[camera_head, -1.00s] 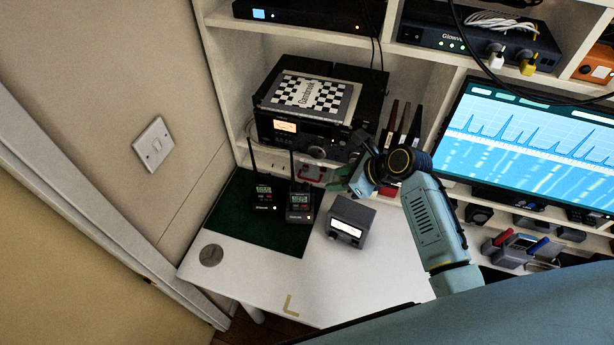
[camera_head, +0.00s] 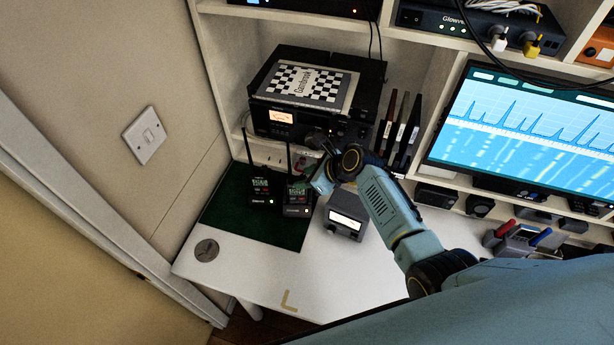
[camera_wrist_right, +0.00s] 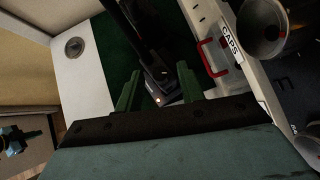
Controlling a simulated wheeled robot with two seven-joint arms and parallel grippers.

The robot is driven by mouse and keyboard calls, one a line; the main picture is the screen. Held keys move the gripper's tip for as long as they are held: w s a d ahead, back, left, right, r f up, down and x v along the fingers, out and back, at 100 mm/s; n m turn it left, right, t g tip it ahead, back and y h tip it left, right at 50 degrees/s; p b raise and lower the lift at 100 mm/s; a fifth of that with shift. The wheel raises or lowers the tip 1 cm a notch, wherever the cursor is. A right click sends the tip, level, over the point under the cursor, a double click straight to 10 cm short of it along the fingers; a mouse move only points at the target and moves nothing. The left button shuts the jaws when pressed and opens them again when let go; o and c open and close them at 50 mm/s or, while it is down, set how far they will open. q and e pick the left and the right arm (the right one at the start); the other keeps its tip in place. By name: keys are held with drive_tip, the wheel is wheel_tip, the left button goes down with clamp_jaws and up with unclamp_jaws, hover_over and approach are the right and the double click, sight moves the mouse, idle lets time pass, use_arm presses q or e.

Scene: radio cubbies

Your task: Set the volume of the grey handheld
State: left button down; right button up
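Two dark handheld radios with upright antennas and small lit screens stand side by side on the green mat (camera_head: 229,218): a left one (camera_head: 258,190) and a right one (camera_head: 296,210). Their shades are close, so I cannot tell surely which is the grey one. My right gripper (camera_head: 308,181) is at the top of the right handheld and hides part of it. In the right wrist view my right gripper (camera_wrist_right: 158,86) has its two green fingers apart, with a dark handheld (camera_wrist_right: 155,72) beyond and between them. Contact is not clear.
A grey box with a lit panel (camera_head: 345,219) stands right of the mat, below my forearm. A black radio set (camera_head: 280,117) sits on the shelf behind. A red-handled drawer marked CAPS (camera_wrist_right: 226,50) is close to the right finger. The front white tabletop (camera_head: 270,275) is mostly clear.

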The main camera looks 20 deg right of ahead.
clamp_jaws()
drive_tip(key=shift+w+n, duration=0.1)
drive_tip(key=shift+n, duration=0.2)
drive_tip(key=shift+w+d+n+g+y+b, duration=0.15)
drive_tip(key=shift+n+g+y+b, duration=0.7)
drive_tip(key=shift+n+g, duration=0.75)
drive_tip(key=shift+w+d+n+g+y+b, duration=0.15)
drive_tip(key=shift+n+g+y+b, duration=0.4)
drive_tip(key=shift+n+g+b, duration=1.05)
drive_tip(key=shift+a+n+t+p, duration=0.1)
drive_tip(key=shift+n+t+p, duration=0.3)
drive_tip(key=shift+t+p, duration=0.1)
unclamp_jaws()
